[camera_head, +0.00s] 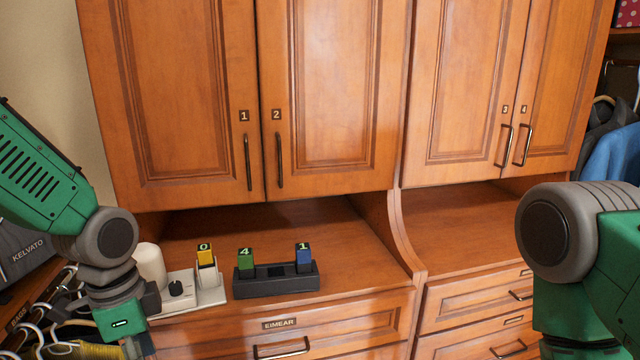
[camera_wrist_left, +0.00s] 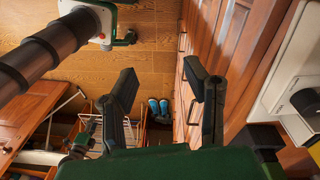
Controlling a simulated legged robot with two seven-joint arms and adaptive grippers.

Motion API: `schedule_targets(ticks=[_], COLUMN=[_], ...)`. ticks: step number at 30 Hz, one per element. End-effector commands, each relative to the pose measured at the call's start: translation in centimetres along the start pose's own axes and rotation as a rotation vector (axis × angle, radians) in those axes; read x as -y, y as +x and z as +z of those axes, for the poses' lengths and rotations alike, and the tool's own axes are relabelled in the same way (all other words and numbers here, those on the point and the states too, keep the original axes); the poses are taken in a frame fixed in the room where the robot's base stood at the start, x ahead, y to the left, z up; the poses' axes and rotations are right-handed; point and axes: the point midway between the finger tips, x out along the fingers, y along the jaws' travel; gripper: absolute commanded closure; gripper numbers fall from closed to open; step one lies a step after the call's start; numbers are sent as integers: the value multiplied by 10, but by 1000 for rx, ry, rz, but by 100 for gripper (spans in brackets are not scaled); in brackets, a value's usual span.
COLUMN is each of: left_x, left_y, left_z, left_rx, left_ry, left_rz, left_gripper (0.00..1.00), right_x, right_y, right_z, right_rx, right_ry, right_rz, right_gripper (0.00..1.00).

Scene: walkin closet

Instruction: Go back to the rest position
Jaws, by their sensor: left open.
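My left arm comes in from the left in the head view, its wrist (camera_head: 115,300) hanging beside the counter's left end. In the left wrist view my left gripper (camera_wrist_left: 160,85) points down toward the wooden floor, its two dark fingers apart with nothing between them. My right arm (camera_head: 575,240) shows at the right edge of the head view; its gripper is out of the picture.
On the counter stand a white device with a yellow block (camera_head: 205,254) and a black holder (camera_head: 277,285) with a green block (camera_head: 245,258) and a blue block (camera_head: 304,257). Hangers (camera_head: 40,335) crowd the lower left. Blue shoes (camera_wrist_left: 158,107) lie on the floor below.

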Motion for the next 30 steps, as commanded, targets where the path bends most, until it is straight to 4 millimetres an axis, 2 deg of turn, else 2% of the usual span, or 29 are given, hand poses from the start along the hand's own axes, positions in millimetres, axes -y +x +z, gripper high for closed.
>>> schedule_targets(ticks=[1,5,8,9,11,12,15,18,21,23,30], left_x=[-5,-18,-37,-46,-62,-73,-103,-129,-149,-155,-161], left_y=[27,95,165,195,238,266,326,370,397,405,409], left_z=[3,9,20,27,39,48,75,101,122,131,138], left_rx=[-1,-17,-25,-26,-29,-28,-24,-20,-19,-22,-30], left_ry=[-35,-164,-308,-377,-481,-552,-723,-868,-974,-1016,-1061], left_rz=[10,22,32,33,28,23,-2,-39,-74,-93,-113], left_gripper=[58,58,58,58,58,58,58,58,58,58,58], right_x=[0,0,0,0,1,1,1,1,1,1,1], right_y=[11,31,54,65,80,90,115,136,150,154,155], right_z=[1,2,4,4,5,5,7,8,9,9,9], right_rx=[1,1,1,1,1,1,1,1,1,1,1], right_ry=[0,0,0,0,0,0,0,0,0,0,0], right_rz=[0,0,0,0,0,0,0,0,0,0,0], right_gripper=[60,60,60,60,60,60,60,60,60,60,60])
